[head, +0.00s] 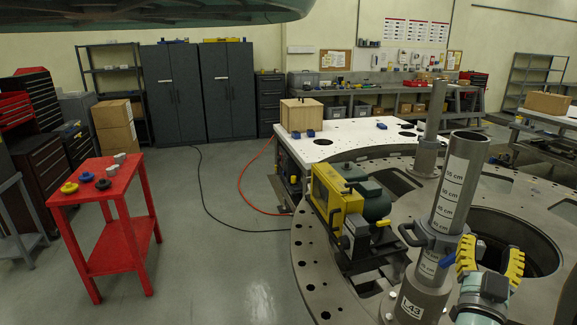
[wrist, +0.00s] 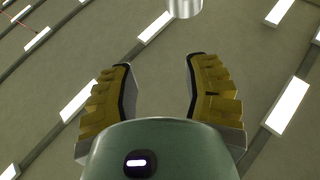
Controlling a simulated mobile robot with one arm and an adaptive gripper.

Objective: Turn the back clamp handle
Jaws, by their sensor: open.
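My gripper (head: 491,256) is open and empty at the lower right of the head view, its yellow fingers pointing up, to the right of the near grey post (head: 455,180). The post carries a centimetre scale and stands in a base marked L43 (head: 412,308). A grey clamp collar (head: 432,238) with a dark loop handle (head: 409,234) surrounds it. A blue lever (head: 447,262) sits low on its right, close to my left finger; I cannot tell whether they touch. Which handle is the back one is unclear. In the wrist view my gripper (wrist: 153,62) shows no handle between its fingers.
A yellow machine (head: 337,195) with a green motor (head: 372,197) stands left of the post on the round turret plate (head: 308,270). A second post (head: 434,115) rises behind. A red table (head: 105,190) stands left. The wrist view shows ceiling lights (wrist: 288,107) and a metal cylinder end (wrist: 185,8).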

